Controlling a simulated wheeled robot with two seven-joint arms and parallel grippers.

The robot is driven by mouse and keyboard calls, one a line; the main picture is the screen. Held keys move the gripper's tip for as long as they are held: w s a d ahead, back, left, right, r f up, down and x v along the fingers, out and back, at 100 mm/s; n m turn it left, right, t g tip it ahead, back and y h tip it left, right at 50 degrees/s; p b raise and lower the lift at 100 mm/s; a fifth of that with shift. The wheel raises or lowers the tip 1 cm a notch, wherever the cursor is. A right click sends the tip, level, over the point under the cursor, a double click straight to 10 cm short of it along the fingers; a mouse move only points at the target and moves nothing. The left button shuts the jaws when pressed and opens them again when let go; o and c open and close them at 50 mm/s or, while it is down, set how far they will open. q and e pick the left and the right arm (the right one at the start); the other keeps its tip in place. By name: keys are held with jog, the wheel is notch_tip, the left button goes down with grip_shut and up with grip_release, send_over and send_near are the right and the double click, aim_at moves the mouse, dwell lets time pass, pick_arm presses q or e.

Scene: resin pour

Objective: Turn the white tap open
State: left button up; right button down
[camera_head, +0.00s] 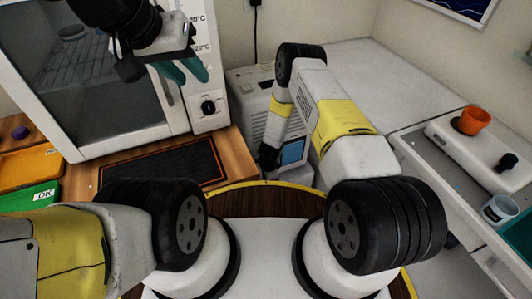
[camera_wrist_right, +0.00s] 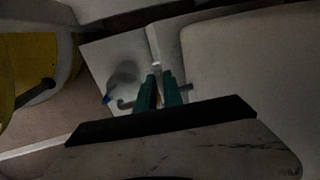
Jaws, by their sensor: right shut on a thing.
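In the right wrist view, my right gripper (camera_wrist_right: 164,90) points away from the camera, its two teal fingers close together. A pale, hooked piece, seemingly the white tap (camera_wrist_right: 125,104), sticks out left of the fingers, and a short pale stub shows on their right. The fingers hide its middle, and the picture is too dark to show how far it is turned. In the head view the right arm reaches down by the white machine and its fingertips are hidden. My left gripper (camera_head: 186,72) hangs empty before the oven, its teal fingers apart.
The white oven (camera_head: 209,108) stands at the left. A white machine (camera_head: 246,105) with a small screen is beside the right arm. A green OK bin (camera_head: 30,197) is at the left.

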jog(key=shift+d, duration=0.1)
dwell(0.7)
jog(key=shift+s+d+n+g+y, duration=0.3)
jog(key=shift+d+n, duration=0.9)
jog(key=shift+n, duration=1.75)
jog(key=shift+s+d+n+g+y, duration=0.1)
jog(key=shift+s+d+n+g, duration=0.55)
jog(key=shift+n, duration=2.35)
jog(key=shift+s+d+n+g+y, duration=0.15)
jog(key=shift+d+n+g, duration=0.3)
jog(key=shift+d+n, duration=1.9)
jog(key=shift+w+a+n, duration=0.1)
jog(key=shift+a+n, duration=0.5)
jog(key=shift+n, duration=0.2)
jog(key=c, duration=1.5)
grip_release()
